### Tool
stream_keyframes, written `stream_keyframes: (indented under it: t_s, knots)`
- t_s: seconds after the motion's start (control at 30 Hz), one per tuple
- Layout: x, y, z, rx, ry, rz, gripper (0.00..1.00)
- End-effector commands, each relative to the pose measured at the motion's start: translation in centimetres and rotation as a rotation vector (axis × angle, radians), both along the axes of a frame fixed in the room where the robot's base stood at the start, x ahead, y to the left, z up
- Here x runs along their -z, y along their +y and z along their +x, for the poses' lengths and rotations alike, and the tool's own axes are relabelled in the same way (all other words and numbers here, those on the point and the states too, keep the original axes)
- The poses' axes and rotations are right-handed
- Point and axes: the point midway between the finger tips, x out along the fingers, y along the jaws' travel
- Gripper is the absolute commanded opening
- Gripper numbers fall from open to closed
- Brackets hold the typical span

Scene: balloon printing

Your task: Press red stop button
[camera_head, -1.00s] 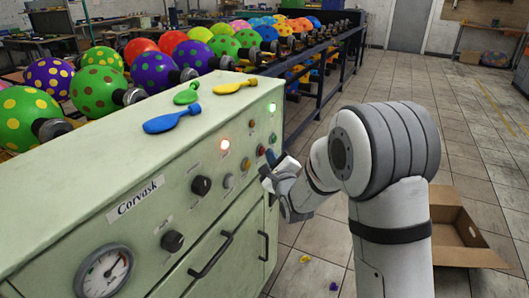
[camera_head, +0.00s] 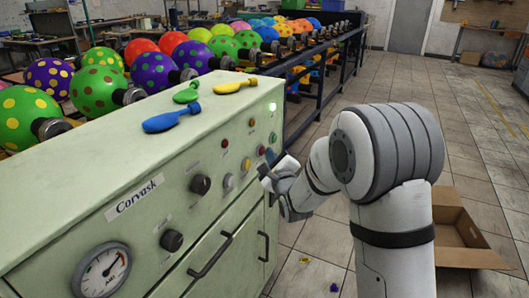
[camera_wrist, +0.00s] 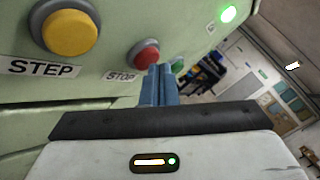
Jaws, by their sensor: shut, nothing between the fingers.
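The red stop button (camera_wrist: 146,54), labelled STOP, is on the green machine panel in the wrist view. In the head view the red button (camera_head: 261,150) is small, near the panel's right end. My gripper (camera_wrist: 160,70) is shut and empty, its blue fingers together. The fingertips are just right of the red button in the wrist view; I cannot tell if they touch it. In the head view my gripper (camera_head: 270,158) is close in front of the panel by that button.
A yellow STEP button (camera_wrist: 70,32) is left of the red one, and a partly hidden green button (camera_wrist: 178,66) is right. A green lamp (camera_wrist: 228,14) glows. Balloons (camera_head: 100,90) stand behind the machine. An open cardboard box (camera_head: 460,235) lies on the floor at right.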

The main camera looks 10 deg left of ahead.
Motion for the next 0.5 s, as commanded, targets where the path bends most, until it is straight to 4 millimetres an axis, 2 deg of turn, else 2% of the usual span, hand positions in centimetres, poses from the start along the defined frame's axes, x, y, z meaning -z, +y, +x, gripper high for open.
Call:
stream_keyframes:
  t_s: [0.2,0.5]
  knots:
    - [0.1,-1.2,-0.4,0.001,0.000,-0.001,0.00]
    - [0.0,-1.4,-0.5,0.001,0.001,0.000,0.00]
